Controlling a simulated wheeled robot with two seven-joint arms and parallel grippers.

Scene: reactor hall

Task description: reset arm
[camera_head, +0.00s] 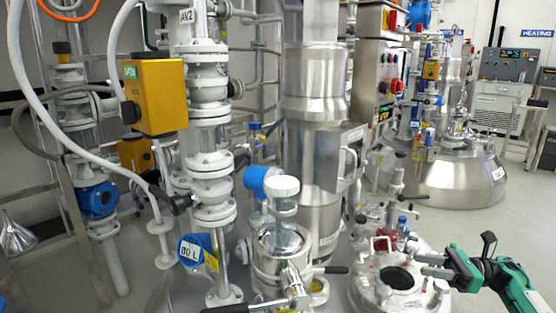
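My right gripper (422,264) comes in from the lower right on a green and black arm (505,282). Its two grey fingers point left and stand apart, with a gap between them. I see nothing held between them. The fingertips are just right of the dark round opening (398,278) in the steel reactor lid (372,295) in the picture; I cannot tell whether they touch any fitting there. My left gripper and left arm are not in view.
White valve piping with a yellow box (153,96) fills the left. A control box (378,85) is above. Another steel reactor (462,180) is behind. Grey floor (525,225) is clear at right.

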